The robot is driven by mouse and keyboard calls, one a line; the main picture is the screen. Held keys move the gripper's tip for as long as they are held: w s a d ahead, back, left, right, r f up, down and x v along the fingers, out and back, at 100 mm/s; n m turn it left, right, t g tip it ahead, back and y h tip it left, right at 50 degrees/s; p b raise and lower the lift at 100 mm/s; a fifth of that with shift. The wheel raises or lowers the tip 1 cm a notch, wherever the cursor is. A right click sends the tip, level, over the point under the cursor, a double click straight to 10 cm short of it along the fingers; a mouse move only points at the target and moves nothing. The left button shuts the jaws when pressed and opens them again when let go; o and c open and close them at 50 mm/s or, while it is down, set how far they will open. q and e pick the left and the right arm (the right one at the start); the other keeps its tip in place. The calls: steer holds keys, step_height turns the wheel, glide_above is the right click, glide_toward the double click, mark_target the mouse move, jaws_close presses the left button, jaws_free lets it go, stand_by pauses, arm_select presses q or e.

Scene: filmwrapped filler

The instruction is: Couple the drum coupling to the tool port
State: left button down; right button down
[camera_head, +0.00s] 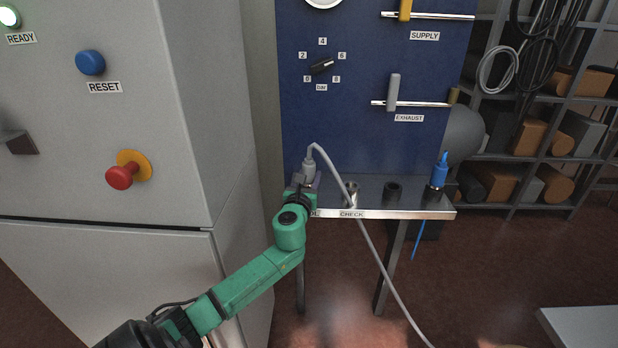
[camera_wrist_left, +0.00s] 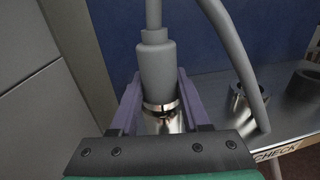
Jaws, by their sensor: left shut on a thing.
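My left gripper (camera_head: 306,184) is shut on a grey coupling (camera_head: 309,168) with a grey hose, at the left end of the metal shelf. In the left wrist view the grey coupling (camera_wrist_left: 157,68) stands upright between the purple fingers, with a shiny metal collar at its lower end. A metal cylinder shows below the collar; I cannot tell whether the two are fully joined. The shelf label there is mostly hidden by my arm, with only "OL" readable. My right gripper is not in view.
The shelf (camera_head: 420,212) also carries a metal CHECK port (camera_head: 350,194), a dark port (camera_head: 393,193) and a blue coupling (camera_head: 439,172) at its right end. The grey hose (camera_head: 369,240) loops across the shelf front to the floor. A grey cabinet (camera_head: 110,160) stands close on the left.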

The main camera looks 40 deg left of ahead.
arm_select(q)
steer(key=shift+c, duration=1.5)
jaws_free()
steer(key=shift+f, duration=0.1)
steer(key=v, duration=1.4)
steer(key=shift+s+b, duration=0.25)
steer(key=shift+b, duration=0.15)
steer(key=shift+d, duration=0.1)
